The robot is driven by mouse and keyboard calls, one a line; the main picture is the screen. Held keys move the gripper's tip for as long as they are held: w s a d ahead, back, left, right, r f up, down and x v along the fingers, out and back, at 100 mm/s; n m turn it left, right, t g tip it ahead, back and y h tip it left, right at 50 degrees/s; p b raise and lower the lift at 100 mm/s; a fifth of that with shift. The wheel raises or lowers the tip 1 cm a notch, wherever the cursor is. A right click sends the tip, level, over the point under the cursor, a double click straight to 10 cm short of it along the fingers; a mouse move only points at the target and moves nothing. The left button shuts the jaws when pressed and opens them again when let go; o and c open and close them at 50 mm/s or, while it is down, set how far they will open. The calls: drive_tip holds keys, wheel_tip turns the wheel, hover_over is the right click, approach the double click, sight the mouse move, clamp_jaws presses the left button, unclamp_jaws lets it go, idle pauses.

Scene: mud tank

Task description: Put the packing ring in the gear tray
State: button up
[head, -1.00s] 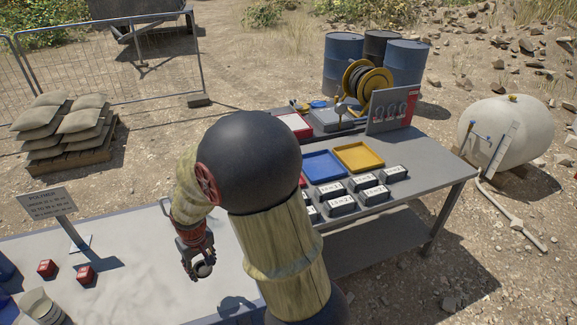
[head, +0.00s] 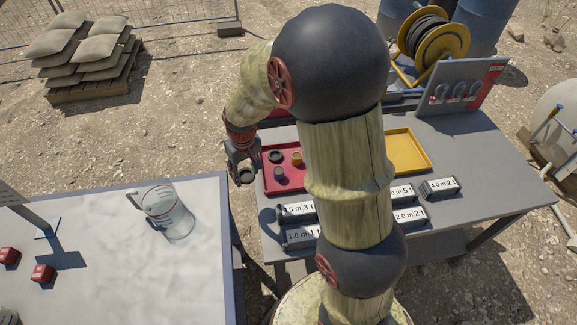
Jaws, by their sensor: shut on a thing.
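My gripper (head: 243,172) hangs at the left edge of the red tray (head: 268,187) on the grey table. It is shut on a small, dark, round thing that looks like the packing ring (head: 246,174); its details are hard to make out. The red tray holds a dark ring (head: 275,156), a tan ring-like piece (head: 296,159) and a small grey piece (head: 279,173). A yellow tray (head: 428,163) lies right of my arm. My arm hides the table between the two trays. No label shows which one is the gear tray.
Several labelled blocks (head: 440,188) stand along the table's front. A clear jug (head: 165,212) and red boxes (head: 42,273) are on the white-topped table at left, with a gap between tables. A grey panel (head: 465,88) and cable reel (head: 433,45) stand behind.

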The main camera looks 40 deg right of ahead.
drive_tip(key=s+d+f+b, duration=0.1)
drive_tip(key=d+f+b, duration=0.1)
drive_tip(key=d, duration=0.4)
drive_tip(key=s+d+f+b, duration=0.1)
drive_tip(key=d+f+b, duration=0.1)
drive_tip(key=d+f, duration=0.2)
drive_tip(key=s+d+f+b, duration=0.1)
drive_tip(key=d+f+b, duration=0.1)
drive_tip(key=d, duration=0.7)
drive_tip(key=shift+d+f, duration=0.3)
drive_tip(key=shift+f, duration=0.5)
drive_tip(key=shift+d+f+b, duration=0.2)
drive_tip(key=shift+f+b, duration=0.25)
drive_tip(key=shift+f, duration=0.55)
drive_tip(key=shift+d+f+b, duration=0.2)
drive_tip(key=shift+f+b, duration=0.25)
drive_tip(key=shift+f, duration=0.5)
drive_tip(key=shift+f, duration=0.15)
drive_tip(key=o, duration=0.9)
drive_tip(key=shift+o, duration=0.2)
